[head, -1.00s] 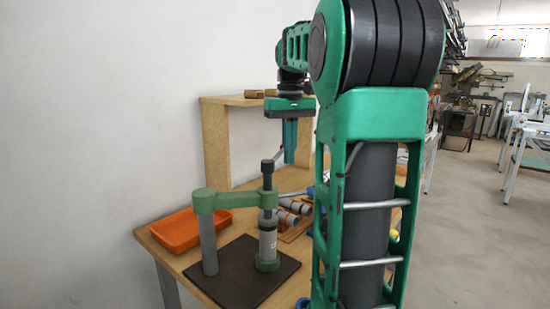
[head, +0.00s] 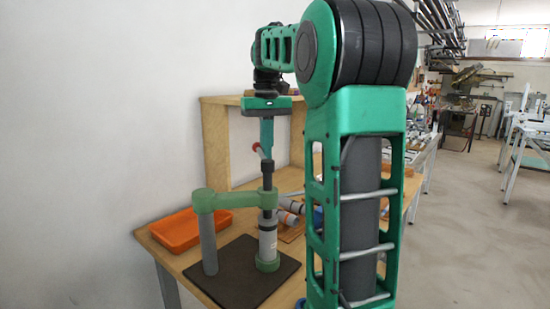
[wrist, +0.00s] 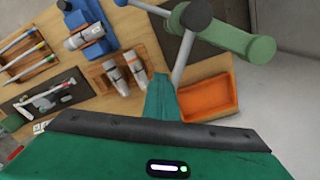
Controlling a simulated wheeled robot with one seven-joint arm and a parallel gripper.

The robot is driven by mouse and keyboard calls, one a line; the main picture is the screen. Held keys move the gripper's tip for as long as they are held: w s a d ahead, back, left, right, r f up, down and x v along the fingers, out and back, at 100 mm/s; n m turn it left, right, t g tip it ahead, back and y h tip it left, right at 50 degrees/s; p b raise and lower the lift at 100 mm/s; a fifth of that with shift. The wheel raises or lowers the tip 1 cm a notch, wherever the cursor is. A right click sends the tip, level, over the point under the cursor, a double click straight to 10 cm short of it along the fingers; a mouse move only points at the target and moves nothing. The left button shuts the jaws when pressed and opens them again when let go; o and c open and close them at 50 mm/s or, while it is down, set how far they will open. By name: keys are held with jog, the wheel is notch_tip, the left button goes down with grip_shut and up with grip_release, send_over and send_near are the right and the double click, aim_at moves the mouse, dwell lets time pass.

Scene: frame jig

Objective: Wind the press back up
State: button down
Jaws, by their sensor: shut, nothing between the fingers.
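The press stands on a dark base plate (head: 232,283). Its green arm (head: 222,200) rests on a grey post (head: 207,245) and carries a dark upright screw (head: 267,180). A grey cylinder (head: 267,238) stands below the screw in a green ring. My gripper (head: 267,155) points down, shut and empty, in line with the screw top in the head view. Contact cannot be told. In the wrist view my shut fingers (wrist: 160,80) point towards the press arm (wrist: 235,35) and screw head (wrist: 194,14). A silver bar (wrist: 150,8) reaches left from the screw head.
An orange tray (head: 178,232) sits left of the press and shows in the wrist view (wrist: 207,101). A wooden shelf (head: 215,145) stands behind. Grey cylinders (wrist: 122,80) lie on a wooden holder, near a blue fixture (wrist: 95,43) and a tool tray (wrist: 35,50).

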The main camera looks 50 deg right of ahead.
jog(key=shift+w+a, duration=0.7)
jog(key=shift+w, duration=0.05)
jog(key=a, duration=0.2)
jog(key=w+a, duration=0.1)
jog(key=a, duration=0.1)
jog(key=shift+w, duration=0.2)
jog(key=shift+a+r, duration=0.1)
jog(key=shift+a, duration=1.9)
jog(key=shift+s+a, duration=0.55)
jog(key=shift+a, duration=0.35)
jog(key=shift+s+a, duration=0.5)
jog(key=shift+a, duration=0.4)
